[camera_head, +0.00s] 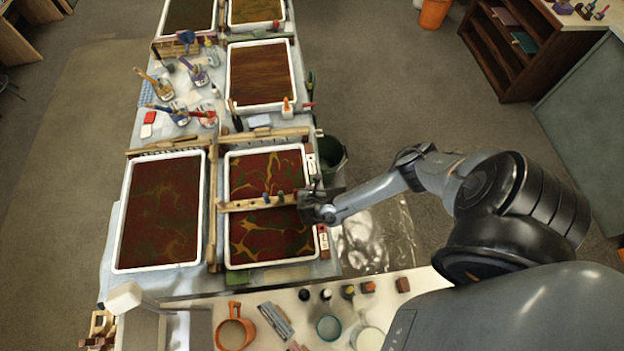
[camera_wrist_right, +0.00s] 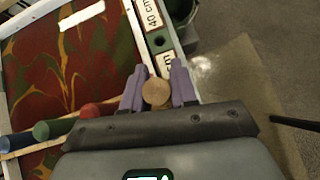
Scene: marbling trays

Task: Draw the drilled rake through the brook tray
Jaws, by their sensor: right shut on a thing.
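The rake, a wooden bar (camera_head: 240,205) with several coloured pegs, lies across the near right marbling tray (camera_head: 225,232), about midway along it. The tray has a white rim and a dark red bath with yellow and green veins. My right gripper (camera_head: 312,207) is at the tray's right rim, shut on the rake's right end. In the right wrist view, a round wooden end (camera_wrist_right: 155,92) sits between the purple fingers of the gripper (camera_wrist_right: 157,85), and pegs show at lower left. Which tray is named brook cannot be read. My left gripper is not in view.
A second marbled tray (camera_head: 117,225) stands to the left, with a wooden strip between the two. A dark bucket (camera_head: 331,155) stands right of the table. Cups and small blocks sit in front.

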